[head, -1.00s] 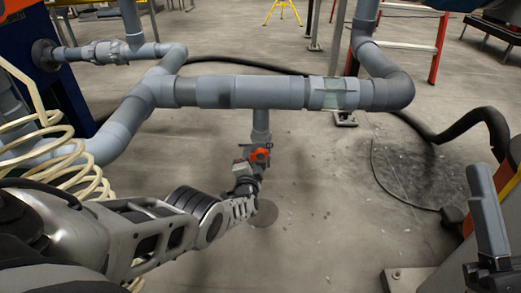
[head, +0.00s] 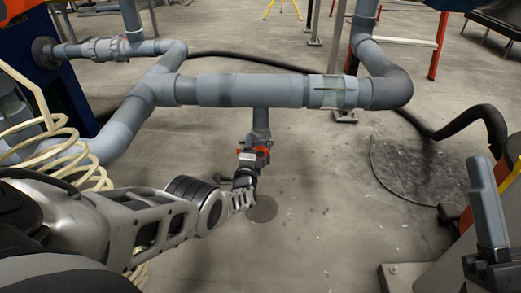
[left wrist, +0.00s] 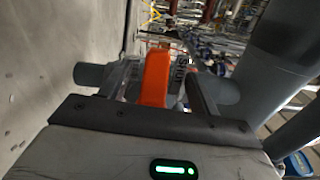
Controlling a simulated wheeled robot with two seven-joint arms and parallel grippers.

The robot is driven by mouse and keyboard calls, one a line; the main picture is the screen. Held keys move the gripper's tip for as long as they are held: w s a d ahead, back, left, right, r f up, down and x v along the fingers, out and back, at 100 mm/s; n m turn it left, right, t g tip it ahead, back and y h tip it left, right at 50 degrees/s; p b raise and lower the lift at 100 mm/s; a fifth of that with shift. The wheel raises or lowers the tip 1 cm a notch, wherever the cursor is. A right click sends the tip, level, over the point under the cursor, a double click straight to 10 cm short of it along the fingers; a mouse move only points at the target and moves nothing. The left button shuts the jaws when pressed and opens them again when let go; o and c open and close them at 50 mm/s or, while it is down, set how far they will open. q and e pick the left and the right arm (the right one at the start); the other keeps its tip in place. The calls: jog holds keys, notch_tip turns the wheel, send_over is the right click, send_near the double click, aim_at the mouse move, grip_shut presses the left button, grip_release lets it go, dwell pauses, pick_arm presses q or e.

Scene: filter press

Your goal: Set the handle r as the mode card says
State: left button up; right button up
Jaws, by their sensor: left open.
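The orange handle (head: 263,150) is on a valve below the grey horizontal pipe, on the short branch (head: 261,120) that hangs from its middle. My left gripper (head: 247,158) is at this valve and hides part of the handle. In the left wrist view the orange handle (left wrist: 155,78) stands upright in the picture in front of the gripper (left wrist: 165,95). The jaws are open, with the handle between them; I cannot tell whether either finger touches it. No mode card can be made out. My right gripper is not in view.
The grey horizontal pipe (head: 225,90) crosses above my left gripper. A cream coiled hose (head: 60,150) hangs at the left beside my arm. A dark grey upright lever-like part (head: 487,205) stands at the right. Black hose (head: 465,125) lies behind it. The floor between is mostly open.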

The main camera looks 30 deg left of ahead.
pick_arm(q)
jog(key=p+v, duration=0.5)
jog(key=v, duration=0.2)
jog(key=shift+f, duration=0.15)
jog(key=shift+s+p, duration=0.1)
jog(key=shift+p, duration=0.25)
